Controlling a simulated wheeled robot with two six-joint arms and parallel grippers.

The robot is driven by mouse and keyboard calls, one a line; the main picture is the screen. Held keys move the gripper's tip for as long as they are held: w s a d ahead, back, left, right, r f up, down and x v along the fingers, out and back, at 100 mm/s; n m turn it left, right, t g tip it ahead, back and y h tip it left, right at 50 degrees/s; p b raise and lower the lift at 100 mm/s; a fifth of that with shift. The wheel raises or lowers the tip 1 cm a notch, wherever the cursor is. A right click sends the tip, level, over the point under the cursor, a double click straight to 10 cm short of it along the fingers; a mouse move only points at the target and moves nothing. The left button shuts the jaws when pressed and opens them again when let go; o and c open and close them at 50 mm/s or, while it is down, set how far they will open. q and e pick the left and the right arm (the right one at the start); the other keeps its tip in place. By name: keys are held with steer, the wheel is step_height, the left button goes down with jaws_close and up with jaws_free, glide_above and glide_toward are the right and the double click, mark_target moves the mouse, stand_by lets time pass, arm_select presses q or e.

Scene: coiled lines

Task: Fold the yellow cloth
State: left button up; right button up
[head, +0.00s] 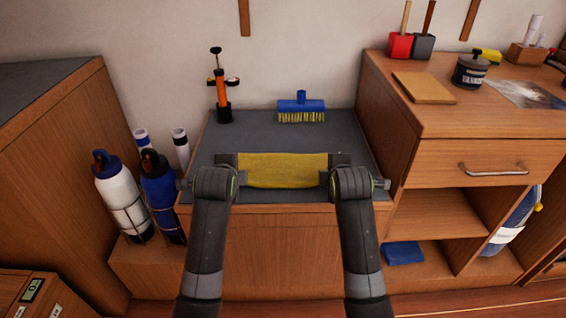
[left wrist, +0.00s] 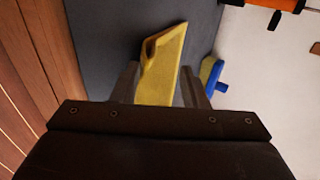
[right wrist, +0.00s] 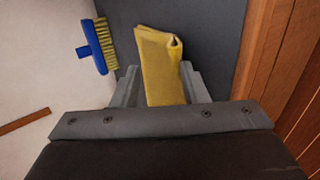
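The yellow cloth (head: 287,169) is a narrow strip near the front of the dark grey worktop, running left to right between my two grippers. Its left end, with a fold showing as a small loop, is in the left wrist view (left wrist: 162,65). Its right end, also folded over, is in the right wrist view (right wrist: 160,65). My left gripper (left wrist: 160,80) has its fingers apart on either side of the left end. My right gripper (right wrist: 160,80) has its fingers apart on either side of the right end. Whether the fingers touch the cloth is unclear.
A blue brush (head: 301,107) and an orange pump (head: 222,95) stand at the back of the worktop (head: 260,132). White (head: 122,195) and blue (head: 160,195) bottles stand left. A higher wooden cabinet (head: 480,122) borders the right. The worktop behind the cloth is clear.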

arm_select(q)
steer(key=s+r, duration=0.5)
steer(key=r, duration=0.3)
steer(key=shift+s+r, duration=0.15)
steer(key=shift+s, duration=0.25)
arm_select(e)
steer(key=s+r, duration=0.5)
steer(key=r, duration=0.3)
steer(key=shift+s+r, duration=0.15)
steer(key=shift+s, duration=0.25)
